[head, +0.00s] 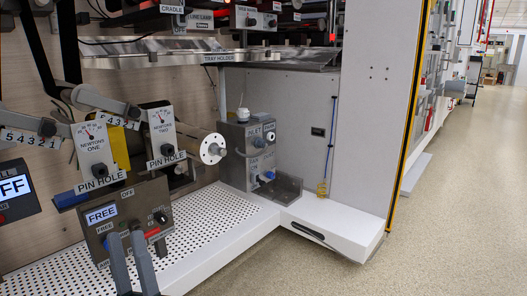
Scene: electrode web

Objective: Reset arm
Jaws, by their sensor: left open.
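My left gripper (125,238) shows at the bottom left, its two grey fingers pointing up and apart, with nothing between them. It is in front of the lower part of a grey control box (128,205) with a FREE display, a dark knob and a red part. Above the box are two white dial plates, NEWTONS ONE (93,143) and NEWTONS TWO (161,131), each over a PIN HOLE label. Grey lever arms with a numbered scale (25,138) come in beside them at the left. I cannot tell which arm the task means. My right gripper is not in view.
A white perforated deck (215,222) runs below the box. A white roller end (212,149) and a grey inlet box (247,150) stand to the right. A metal tray shelf (150,60) crosses above. Open floor (460,210) lies at the right.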

